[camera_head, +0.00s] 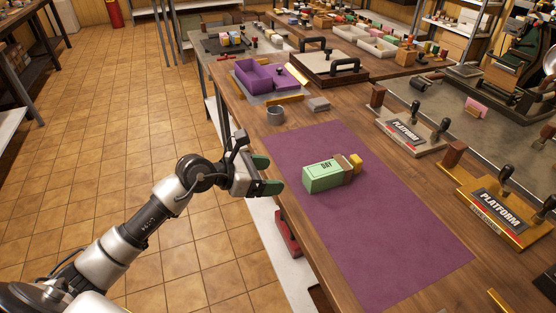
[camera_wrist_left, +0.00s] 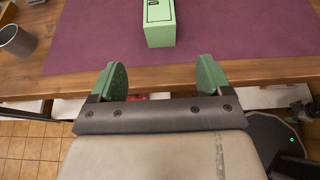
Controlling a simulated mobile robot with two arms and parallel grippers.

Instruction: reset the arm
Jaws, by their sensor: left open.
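My left gripper (camera_head: 268,176) is at the table's left edge in the head view, to the left of a light green block labelled "DAY" (camera_head: 322,177). Its two green-padded fingers are apart with nothing between them, as the left wrist view also shows (camera_wrist_left: 162,82). The green block lies on a purple mat (camera_head: 400,255), with a brown and a yellow piece at its right end. In the left wrist view the block (camera_wrist_left: 160,32) stands ahead of the fingers, apart from them. My right gripper is in neither view.
A purple open box (camera_head: 255,78) and a framed tray with black handles (camera_head: 328,68) are farther back. Two "PLATFORM" stands (camera_head: 408,130) are to the right. Open tiled floor (camera_head: 110,130) lies left of the table.

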